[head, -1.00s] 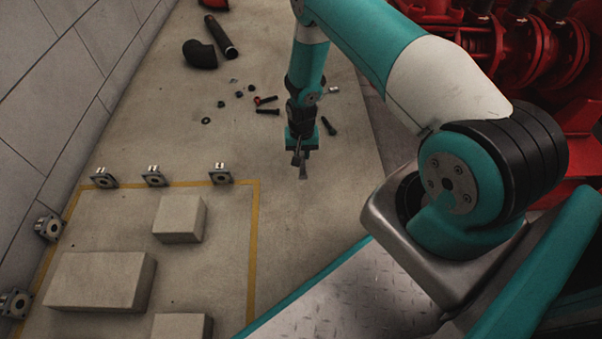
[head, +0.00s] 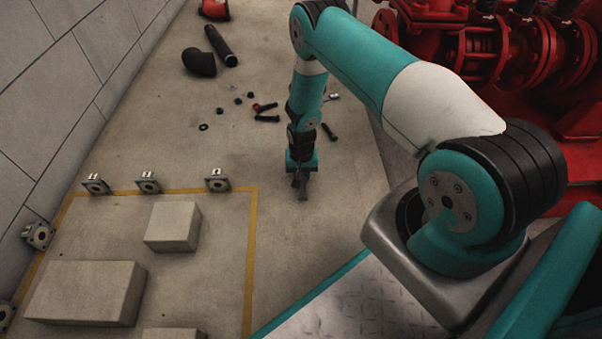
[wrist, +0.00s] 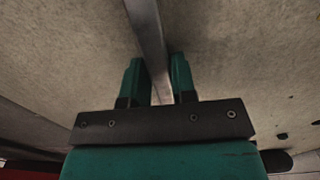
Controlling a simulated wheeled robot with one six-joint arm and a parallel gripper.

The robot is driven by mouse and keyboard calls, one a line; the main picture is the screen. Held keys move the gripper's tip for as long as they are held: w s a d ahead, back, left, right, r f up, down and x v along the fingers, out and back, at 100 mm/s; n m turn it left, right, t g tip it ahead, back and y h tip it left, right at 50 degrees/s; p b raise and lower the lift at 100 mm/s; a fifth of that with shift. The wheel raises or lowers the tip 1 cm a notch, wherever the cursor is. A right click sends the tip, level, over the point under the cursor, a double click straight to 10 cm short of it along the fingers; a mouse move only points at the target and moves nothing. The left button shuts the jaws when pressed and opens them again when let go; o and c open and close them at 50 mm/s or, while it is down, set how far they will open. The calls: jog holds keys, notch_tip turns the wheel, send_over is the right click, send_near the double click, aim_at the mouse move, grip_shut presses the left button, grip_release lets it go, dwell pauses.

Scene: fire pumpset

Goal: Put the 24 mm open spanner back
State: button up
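My gripper (head: 301,181) points down over the concrete floor, to the right of the yellow-lined area. In the wrist view its two green fingers (wrist: 160,82) stand either side of a grey metal bar. This bar, which looks like the handle of the spanner (wrist: 149,32), runs out past the fingertips to the top edge. The fingers appear closed on it. Its jaw end and size mark cannot be made out. In the head view only a small dark grey piece shows below the fingers. No holder for the spanner can be made out.
Loose bolts and nuts (head: 266,118) lie on the floor beyond my gripper, with a black elbow (head: 198,62) and pipe further back. Concrete blocks (head: 173,226) and several flanged pieces (head: 217,181) occupy the yellow-lined area at left. Red pump equipment (head: 480,50) stands at right.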

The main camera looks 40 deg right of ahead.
jog(key=o, duration=0.3)
jog(key=w+a+r+n+y+p, duration=0.1)
jog(key=a+r+p, duration=0.25)
jog(key=r, duration=0.95)
jog(key=w+a+r+n+p, duration=0.1)
jog(key=a+r+p, duration=0.25)
jog(key=r, duration=0.85)
jog(key=s+a+r+n+y, duration=0.1)
jog(key=s+a+r+n, duration=0.2)
jog(key=r, duration=0.5)
jog(key=s+a+r+n+y, duration=0.1)
jog(key=s+a+r, duration=0.1)
jog(key=a+r, duration=0.5)
jog(key=s+a+r+n, duration=0.2)
jog(key=s+r+n, duration=0.2)
jog(key=s+r, duration=0.4)
jog(key=s+a+r+n+y, duration=0.1)
jog(key=s+a+r+n, duration=0.2)
jog(key=s+r, duration=0.4)
jog(key=s+n, duration=0.1)
jog(key=s, duration=0.6)
jog(key=shift+r, duration=0.35)
